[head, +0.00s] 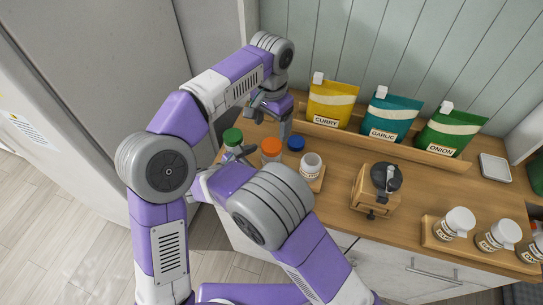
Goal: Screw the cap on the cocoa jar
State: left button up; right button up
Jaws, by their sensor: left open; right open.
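An open, uncapped white jar (311,166) stands upright on a small wooden tray (319,184); its label is too small to read, so I cannot tell if it is the cocoa jar. A blue cap (295,144) sits just behind and left of it, apart from it. My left gripper (256,110) is open and empty, above the counter behind the capped jars and left of the blue cap. My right gripper (236,155) is open, low beside the green-capped jar (232,137); my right forearm partly hides it.
An orange-capped jar (271,150) stands left of the open jar. A wooden grinder (376,187) stands to the right. Curry (332,100), garlic (390,115) and onion (450,128) pouches stand in a rack behind. White-capped shakers (458,221) stand in a holder at right front.

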aim_at(272, 145)
jog(key=shift+x, duration=2.6)
grip_shut()
pick_arm(q)
jog(key=shift+f, duration=0.2)
jog(key=shift+d, duration=0.1)
jog(key=shift+r, duration=0.2)
jog(key=shift+f, duration=0.1)
jog(key=shift+f, duration=3.95)
jog(key=shift+c, duration=0.3)
